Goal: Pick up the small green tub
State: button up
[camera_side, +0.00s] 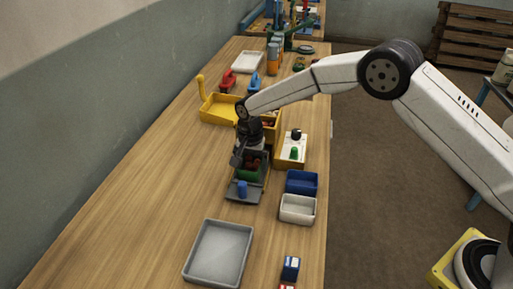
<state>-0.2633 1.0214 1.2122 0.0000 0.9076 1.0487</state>
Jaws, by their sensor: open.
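A small green tub (248,176) appears in the dark grey bin on the bench, partly hidden by my gripper and the bin wall. A smaller green item (294,153) stands on a pale tray to the right. My gripper (238,160) is open, pointing down at the left edge of the grey bin, above and slightly left of the green tub. The fingertips are small and dark here. I cannot tell whether they touch anything.
A blue cylinder (242,189) stands at the bin's near end. A blue bin (301,182) and a white bin (297,208) are at the right edge. A yellow scoop-like tray (220,107) lies behind. A grey tray (218,253) is in front. The bench's left side is clear.

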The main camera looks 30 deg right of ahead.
dwell(0.4)
jog(key=c, duration=1.2)
jog(key=shift+r, duration=0.2)
jog(key=shift+c, duration=0.2)
jog(key=shift+r, duration=0.6)
jog(key=s+d+r, duration=0.3)
jog(key=s+r, duration=0.8)
jog(key=s, duration=0.2)
jog(key=shift+s+r, duration=0.25)
jog(key=shift+s, duration=0.1)
